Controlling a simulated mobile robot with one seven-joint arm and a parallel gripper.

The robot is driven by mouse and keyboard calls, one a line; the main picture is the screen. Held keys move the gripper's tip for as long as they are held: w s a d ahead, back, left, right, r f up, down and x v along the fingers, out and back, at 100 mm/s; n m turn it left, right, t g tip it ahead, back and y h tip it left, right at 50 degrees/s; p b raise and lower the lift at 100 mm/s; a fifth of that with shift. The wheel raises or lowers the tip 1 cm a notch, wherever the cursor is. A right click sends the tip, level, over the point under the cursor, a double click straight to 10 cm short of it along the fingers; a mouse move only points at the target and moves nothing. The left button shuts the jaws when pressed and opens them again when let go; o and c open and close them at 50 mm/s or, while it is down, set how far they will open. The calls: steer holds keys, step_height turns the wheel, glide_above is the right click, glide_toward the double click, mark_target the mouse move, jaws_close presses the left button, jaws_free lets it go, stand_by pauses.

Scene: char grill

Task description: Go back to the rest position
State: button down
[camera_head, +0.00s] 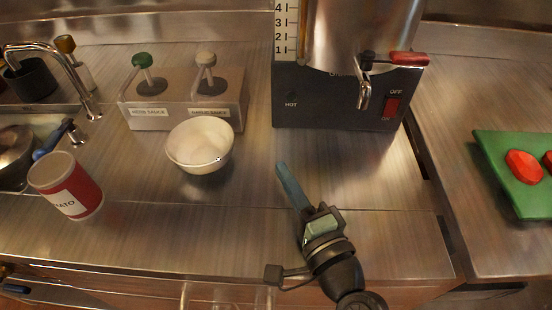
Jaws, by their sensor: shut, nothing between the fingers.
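My gripper (286,168) shows in the head view at the lower middle, above the steel counter (240,225). Its blue-grey fingers point up and to the left and are shut together with nothing between them. The gripper is apart from the white bowl (200,146), which stands to its left. The steel urn (362,30) on its dark base stands beyond the gripper to the right.
A red and white can (66,186) stands at the left by the sink tap (75,75). A sauce dispenser (187,102) with two pumps is behind the bowl. A green board (522,195) with red pieces lies at the right. The counter around the gripper is clear.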

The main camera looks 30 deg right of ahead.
steer(key=shift+s+a, duration=0.2)
steer(key=shift+s, duration=0.3)
steer(key=w+a+r+n+t+y, duration=0.1)
steer(key=w+a+r+n+t, duration=0.25)
steer(key=r, duration=0.55)
steer(key=w+a+r+n+y, duration=0.1)
steer(key=w+a+r+n, duration=0.1)
steer(key=a+r+n, duration=0.55)
steer(key=w+a+r+n+t+y, duration=0.15)
steer(key=r+n, duration=0.25)
steer(key=r, duration=0.7)
steer(key=s+a+r+n+t, duration=0.2)
steer(key=s+a+r, duration=0.1)
steer(key=r, duration=0.5)
steer(key=s+a+r+n+t, duration=0.3)
steer(key=s+a+r, duration=0.1)
steer(key=r, duration=0.4)
step_height(320, 180, up, 13)
steer(key=p, duration=1.3)
steer(key=shift+w+d+r+h, duration=0.15)
steer(key=shift+d+h, duration=0.1)
steer(key=shift+h, duration=0.2)
